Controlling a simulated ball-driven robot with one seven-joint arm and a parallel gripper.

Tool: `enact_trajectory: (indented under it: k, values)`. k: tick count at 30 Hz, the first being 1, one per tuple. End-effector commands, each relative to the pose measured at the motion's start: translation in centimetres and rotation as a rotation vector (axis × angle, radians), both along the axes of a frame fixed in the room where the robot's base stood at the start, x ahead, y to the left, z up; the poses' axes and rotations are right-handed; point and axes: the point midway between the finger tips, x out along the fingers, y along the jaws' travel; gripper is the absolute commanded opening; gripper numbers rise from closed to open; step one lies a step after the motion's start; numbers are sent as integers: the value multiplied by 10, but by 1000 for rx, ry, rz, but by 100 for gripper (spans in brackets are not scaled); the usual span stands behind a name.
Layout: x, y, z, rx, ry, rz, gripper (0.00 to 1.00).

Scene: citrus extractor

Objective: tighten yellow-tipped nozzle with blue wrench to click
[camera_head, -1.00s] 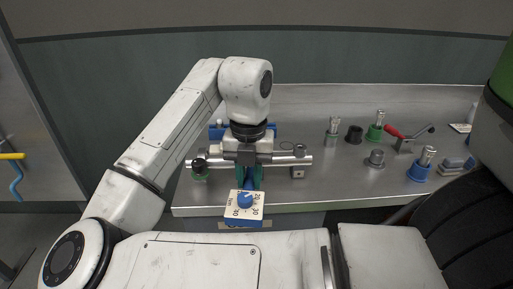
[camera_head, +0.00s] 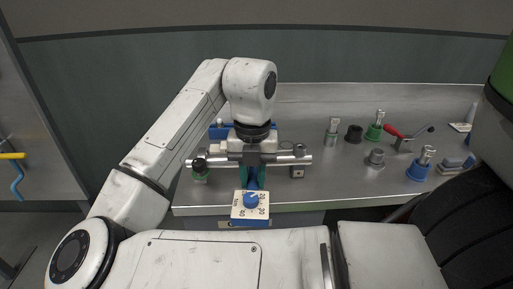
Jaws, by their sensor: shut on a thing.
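My gripper (camera_head: 253,180) points down over the front of the bench, its teal fingers shut on the blue wrench. The wrench shows mainly as a white dial face with numbers and a blue knob (camera_head: 250,203), with blue edging below, at the bench's front edge. No yellow-tipped nozzle can be made out; my arm and gripper cover the middle of the tube. Whether the wrench touches a nozzle cannot be told.
On the steel bench (camera_head: 330,185) to the right stand several fittings, including a green-based one (camera_head: 374,132) and a blue-based one (camera_head: 420,170), and a red-handled clamp (camera_head: 393,131). A yellow bar (camera_head: 12,156) with a blue hook is at far left.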

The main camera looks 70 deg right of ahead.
Motion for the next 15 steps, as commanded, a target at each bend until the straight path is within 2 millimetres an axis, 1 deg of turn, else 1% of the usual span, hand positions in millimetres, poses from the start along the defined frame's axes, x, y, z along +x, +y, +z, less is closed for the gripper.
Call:
enact_trajectory:
  k: [15]
  values:
    - [-6, -3, 1, -4, -1, 44, 0]
